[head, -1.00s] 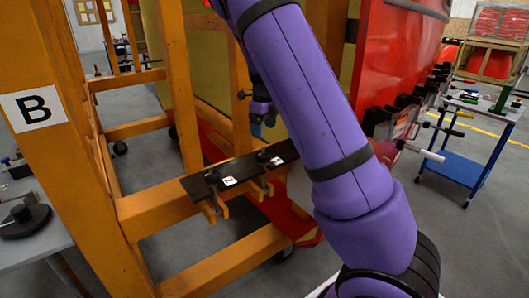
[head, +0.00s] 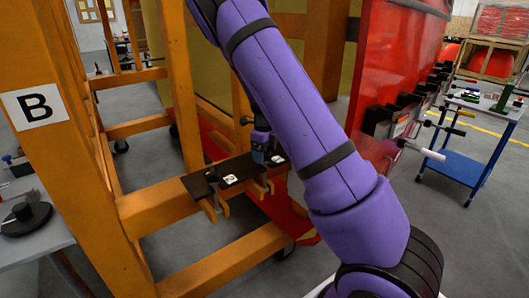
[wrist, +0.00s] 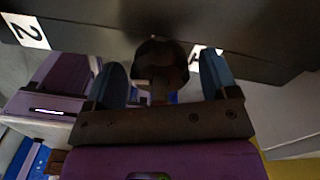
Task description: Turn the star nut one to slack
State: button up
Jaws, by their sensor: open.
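A black plate (head: 198,187) lies on the orange frame and carries two white labels. The left label (head: 230,180) shows clearly, and the label at the right (head: 277,158) is beside my gripper. My gripper (head: 262,150) is down at the plate's right part. In the wrist view a dark rounded knob, apparently the star nut (wrist: 160,62), sits between the two blue fingers of my open gripper (wrist: 160,82). Gaps show on both sides of the nut. A label marked 2 (wrist: 26,30) is at the upper left there. The other label (wrist: 206,50) is mostly hidden by a finger.
An orange post with a B sign (head: 36,107) stands at the left. The red nosecone panel (head: 400,60) is on the right, with several clamps along its edge. A blue trolley (head: 462,155) stands further right. A grey table (head: 30,230) holds a black round object (head: 25,218).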

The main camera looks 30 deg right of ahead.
jog(key=shift+c, duration=0.3)
jog(key=c, duration=0.9)
